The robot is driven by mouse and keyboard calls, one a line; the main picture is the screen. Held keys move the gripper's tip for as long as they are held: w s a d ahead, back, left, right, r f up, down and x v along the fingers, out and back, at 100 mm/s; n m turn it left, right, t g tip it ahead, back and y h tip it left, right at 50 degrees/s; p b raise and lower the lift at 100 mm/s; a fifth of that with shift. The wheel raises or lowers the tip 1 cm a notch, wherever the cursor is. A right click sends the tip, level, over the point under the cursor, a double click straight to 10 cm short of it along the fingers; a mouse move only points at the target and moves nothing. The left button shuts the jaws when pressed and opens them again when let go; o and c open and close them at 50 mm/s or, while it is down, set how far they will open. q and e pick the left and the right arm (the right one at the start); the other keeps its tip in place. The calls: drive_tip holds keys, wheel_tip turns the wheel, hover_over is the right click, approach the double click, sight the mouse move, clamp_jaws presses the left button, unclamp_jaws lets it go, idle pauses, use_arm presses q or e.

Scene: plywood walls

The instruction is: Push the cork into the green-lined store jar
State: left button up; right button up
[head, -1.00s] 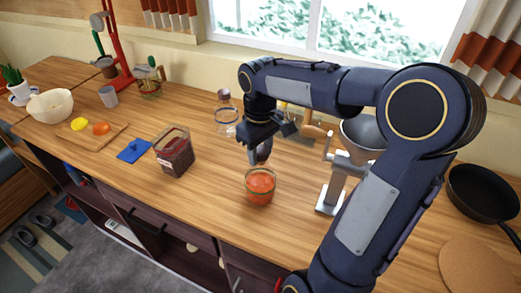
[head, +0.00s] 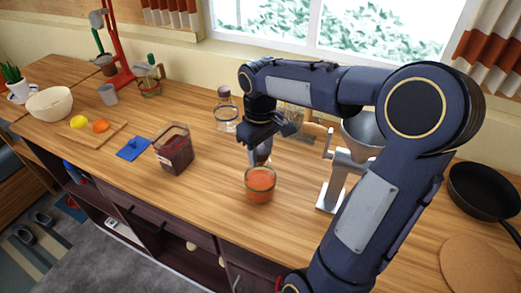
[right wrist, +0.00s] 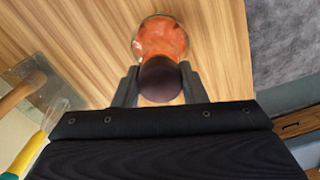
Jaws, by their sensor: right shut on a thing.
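A dark brown-purple rounded cork (right wrist: 160,80) is between the fingers of my right gripper (head: 262,158), which is shut on it. In the right wrist view, my right gripper (right wrist: 158,88) holds the cork with a glass jar of orange-red contents (right wrist: 160,30) just beyond it. In the head view this jar (head: 260,186) stands upright on the counter, right below the fingertips. I cannot tell whether cork and jar touch. A green lining on this jar is not clear. A glass jar with a green band (head: 150,88) stands at the back left. My left gripper is out of view.
A square jar with dark red contents (head: 174,150) and a blue cloth (head: 133,149) lie left. A metal grinder (head: 331,190) is close on the right, with a black pan (head: 484,190) beyond. The front counter is clear.

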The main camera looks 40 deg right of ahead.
drive_tip(key=shift+s+a+f, duration=0.1)
drive_tip(key=shift+s+f, duration=0.1)
drive_tip(key=shift+f, duration=0.25)
idle(0.5)
drive_tip(key=o, duration=1)
drive_tip(key=shift+c, duration=0.2)
drive_tip(key=o, duration=0.5)
drive_tip(key=shift+c, duration=0.2)
drive_tip(key=shift+w+r+p, duration=0.15)
drive_tip(key=shift+r+p, duration=0.6)
drive_tip(key=shift+r, duration=0.3)
drive_tip(key=shift+r+p, duration=0.45)
drive_tip(key=shift+r, duration=0.2)
drive_tip(key=shift+r+p, duration=2.15)
drive_tip(key=shift+r, duration=0.4)
